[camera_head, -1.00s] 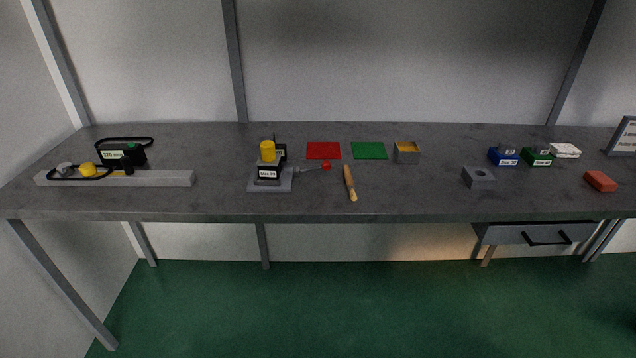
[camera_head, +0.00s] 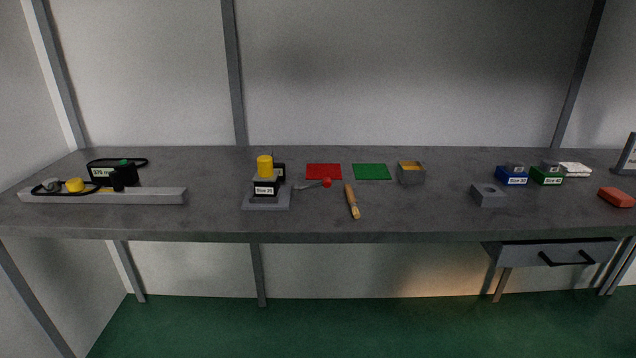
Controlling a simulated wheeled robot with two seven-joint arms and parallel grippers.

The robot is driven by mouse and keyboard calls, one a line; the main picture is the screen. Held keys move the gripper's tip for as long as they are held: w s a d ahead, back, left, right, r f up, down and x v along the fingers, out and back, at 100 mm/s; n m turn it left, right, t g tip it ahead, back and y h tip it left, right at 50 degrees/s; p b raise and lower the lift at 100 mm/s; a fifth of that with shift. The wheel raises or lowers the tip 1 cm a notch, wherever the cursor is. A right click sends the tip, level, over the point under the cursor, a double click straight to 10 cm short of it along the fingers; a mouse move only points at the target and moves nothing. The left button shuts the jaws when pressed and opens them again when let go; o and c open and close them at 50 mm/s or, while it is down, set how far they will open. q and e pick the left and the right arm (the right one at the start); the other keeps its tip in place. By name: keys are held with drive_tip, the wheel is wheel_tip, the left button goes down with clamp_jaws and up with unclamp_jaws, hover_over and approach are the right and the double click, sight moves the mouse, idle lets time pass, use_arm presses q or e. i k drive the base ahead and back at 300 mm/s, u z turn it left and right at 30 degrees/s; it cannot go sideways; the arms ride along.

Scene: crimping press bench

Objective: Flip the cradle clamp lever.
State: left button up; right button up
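A long grey bar-shaped cradle (camera_head: 150,197) lies at the left of the bench. A black hose (camera_head: 95,162) loops over and behind it, with a yellow knob (camera_head: 75,185) and a grey round part (camera_head: 52,185) at its left end. A black upright piece (camera_head: 118,180) stands on the cradle beside a black block with a display (camera_head: 101,173); which part is the clamp lever is too small to tell. The press (camera_head: 266,188), labelled "Size 25" with a yellow cylinder on top, has a thin lever with a red ball (camera_head: 327,183) pointing right. Neither gripper shows.
Red mat (camera_head: 323,171), green mat (camera_head: 371,171), an open box (camera_head: 411,173) and a wooden-handled tool (camera_head: 352,202) lie mid-bench. A grey block (camera_head: 488,196), blue die (camera_head: 511,177), green die (camera_head: 547,176) and red block (camera_head: 616,197) sit right. A drawer (camera_head: 553,255) hangs below.

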sight(326, 182)
drive_tip(key=k, duration=0.6)
drive_tip(key=u, duration=0.55)
drive_tip(key=i, duration=1)
drive_tip(key=u, duration=0.25)
